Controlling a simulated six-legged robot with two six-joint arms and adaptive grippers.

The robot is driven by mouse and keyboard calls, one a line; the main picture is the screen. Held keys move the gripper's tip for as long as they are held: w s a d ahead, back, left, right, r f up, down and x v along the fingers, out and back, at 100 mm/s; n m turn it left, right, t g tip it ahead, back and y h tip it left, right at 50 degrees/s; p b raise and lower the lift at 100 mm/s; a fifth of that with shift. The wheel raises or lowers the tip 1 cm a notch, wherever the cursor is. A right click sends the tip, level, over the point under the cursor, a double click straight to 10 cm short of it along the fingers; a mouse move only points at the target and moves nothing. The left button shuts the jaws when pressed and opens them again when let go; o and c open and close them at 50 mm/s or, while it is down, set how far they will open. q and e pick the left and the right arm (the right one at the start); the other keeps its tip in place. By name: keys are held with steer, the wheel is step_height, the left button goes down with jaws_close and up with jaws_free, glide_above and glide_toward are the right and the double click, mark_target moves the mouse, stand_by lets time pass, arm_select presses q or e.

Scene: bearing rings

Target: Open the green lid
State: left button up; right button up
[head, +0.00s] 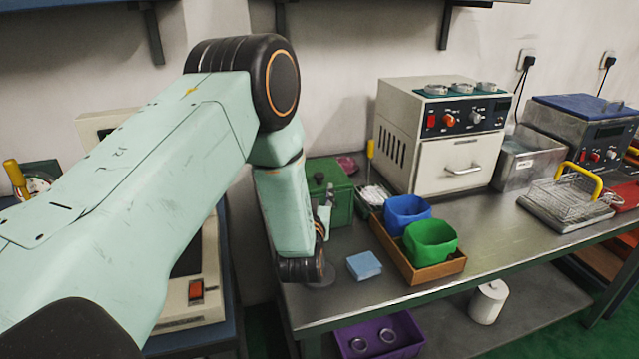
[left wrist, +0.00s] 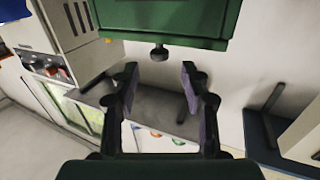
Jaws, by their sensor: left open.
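The green lid (head: 328,168) is on top of a green box (head: 341,207) at the back left of the metal table and looks closed. A dark knob (head: 319,178) stands on it. In the left wrist view the green surface (left wrist: 168,16) fills the top, with the dark knob (left wrist: 159,53) in line with the gap between my fingers. My left gripper (left wrist: 159,72) is open and empty, its fingertips apart on either side of that line. In the head view my left gripper (head: 325,198) is small and partly hidden by my arm beside the box. My right gripper is not in view.
A wooden tray (head: 440,272) with a blue bin (head: 405,212) and a green bin (head: 431,241) stands right of the box. A light blue block (head: 364,265) lies in front. A white oven (head: 445,130) stands behind. The table's front strip is clear.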

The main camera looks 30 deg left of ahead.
mark_target(318, 179)
arm_select(q)
steer(key=shift+w+r, duration=0.15)
steer(key=shift+r, duration=0.05)
steer(key=shift+w+a+r, duration=0.15)
steer(key=shift+w, duration=0.2)
steer(key=x, duration=0.5)
steer(key=shift+w+a+f, duration=0.15)
steer(key=shift+a+f, duration=0.05)
steer(key=shift+f, duration=0.15)
steer(key=shift+w+a+r+b, duration=0.1)
steer(key=shift+w+r+b, duration=0.2)
steer(key=shift+w, duration=0.1)
steer(key=shift+a+f, duration=0.1)
steer(key=shift+a, duration=0.05)
steer(key=shift+w+f, duration=0.1)
steer(key=shift+c, duration=0.2)
